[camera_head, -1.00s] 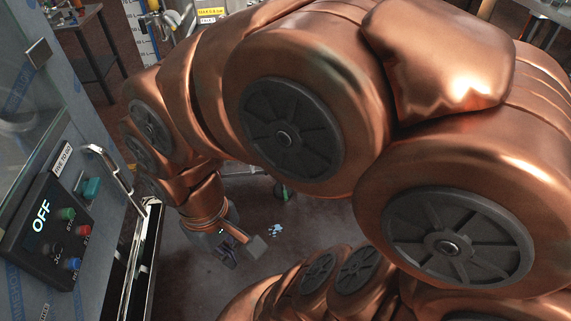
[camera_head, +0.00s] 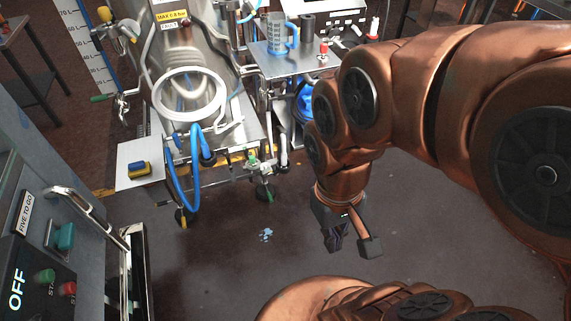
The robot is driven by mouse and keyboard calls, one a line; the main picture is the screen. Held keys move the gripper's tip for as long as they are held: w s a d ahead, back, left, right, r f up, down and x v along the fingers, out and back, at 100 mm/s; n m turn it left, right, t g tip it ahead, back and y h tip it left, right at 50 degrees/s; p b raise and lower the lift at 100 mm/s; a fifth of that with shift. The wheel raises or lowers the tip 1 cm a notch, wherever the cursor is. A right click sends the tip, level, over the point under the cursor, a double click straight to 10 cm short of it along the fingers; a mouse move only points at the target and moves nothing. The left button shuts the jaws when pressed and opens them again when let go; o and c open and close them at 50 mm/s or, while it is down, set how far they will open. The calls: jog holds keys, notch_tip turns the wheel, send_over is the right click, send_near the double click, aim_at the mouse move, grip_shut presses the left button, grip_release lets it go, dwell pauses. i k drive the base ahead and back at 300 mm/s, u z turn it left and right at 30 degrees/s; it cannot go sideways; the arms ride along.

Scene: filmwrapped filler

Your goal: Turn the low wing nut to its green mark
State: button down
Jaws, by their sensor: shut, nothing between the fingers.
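My gripper (camera_head: 352,246) hangs over the bare floor right of the picture's middle, pointing down, shut and empty. It is apart from the steel filling machine (camera_head: 165,75) at the upper left and middle. A wing nut cannot be made out for certain. Small fittings with green parts (camera_head: 254,158) sit low on the machine's frame. A green-handled part (camera_head: 101,98) sticks out at its left side. Which of these, if any, belongs to the low wing nut and its green mark is too small to tell.
A control panel (camera_head: 32,262) reading OFF stands at lower left, with a metal handle rail beside it. A white plate (camera_head: 130,172) holds a blue and yellow block. A blue hose (camera_head: 178,175) loops down.

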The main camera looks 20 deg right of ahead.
aim_at(266, 170)
jog(key=z, duration=0.05)
jog(key=k, duration=1.3)
jog(key=u, duration=0.5)
jog(key=i, duration=0.5)
jog(key=u, duration=0.8)
jog(key=i, duration=1)
jog(key=z, duration=0.15)
